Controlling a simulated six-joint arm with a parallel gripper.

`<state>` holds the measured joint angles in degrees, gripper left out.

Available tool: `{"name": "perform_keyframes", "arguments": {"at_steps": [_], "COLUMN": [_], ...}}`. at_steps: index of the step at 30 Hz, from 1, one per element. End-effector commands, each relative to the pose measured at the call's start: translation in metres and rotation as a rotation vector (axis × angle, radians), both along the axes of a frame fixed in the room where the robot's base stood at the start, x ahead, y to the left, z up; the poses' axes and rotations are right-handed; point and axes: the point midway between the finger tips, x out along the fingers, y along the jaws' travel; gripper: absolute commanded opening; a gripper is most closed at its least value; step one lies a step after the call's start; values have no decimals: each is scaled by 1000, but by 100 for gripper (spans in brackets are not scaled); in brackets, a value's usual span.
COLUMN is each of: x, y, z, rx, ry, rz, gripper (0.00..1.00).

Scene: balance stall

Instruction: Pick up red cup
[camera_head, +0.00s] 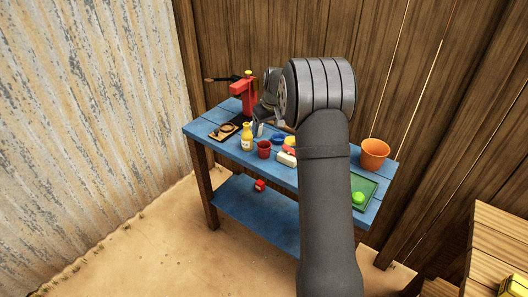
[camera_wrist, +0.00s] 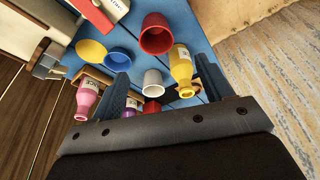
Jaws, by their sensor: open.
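The red cup (camera_head: 264,148) stands on the blue table near its front edge, just right of the yellow bottle (camera_head: 247,137). In the wrist view the red cup (camera_wrist: 157,35) is at the top middle, past my fingertips. My gripper (camera_wrist: 163,67) is open, with its two fingers spread wide. A white cup (camera_wrist: 153,82) shows between the fingers, and the yellow bottle (camera_wrist: 182,66) is close to the right finger. In the head view my gripper (camera_head: 260,124) is small and partly hidden by my arm, behind the red cup and apart from it.
Near the left finger are a blue cup (camera_wrist: 118,60), a yellow cup (camera_wrist: 91,53) and a pink bottle (camera_wrist: 87,101). A red post (camera_head: 243,100) stands at the table's back left. An orange pot (camera_head: 374,154) and a green tray (camera_head: 369,184) are at the right end.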

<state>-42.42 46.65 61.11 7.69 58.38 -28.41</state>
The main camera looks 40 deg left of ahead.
Motion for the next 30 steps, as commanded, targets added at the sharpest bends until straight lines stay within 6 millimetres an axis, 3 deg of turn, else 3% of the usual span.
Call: {"name": "perform_keyframes", "arguments": {"at_steps": [3, 7, 17, 24, 30], "x": [2, 5, 8, 13, 14], "y": [6, 11, 14, 20, 22], "z": [-26, -46, -66, -101, -106], "rx": [-2, -1, -2, -2, 1], "ry": [3, 2, 1, 1, -1], "rz": [0, -1, -1, 0, -1], "gripper": [73, 73, 73, 73, 73]}}
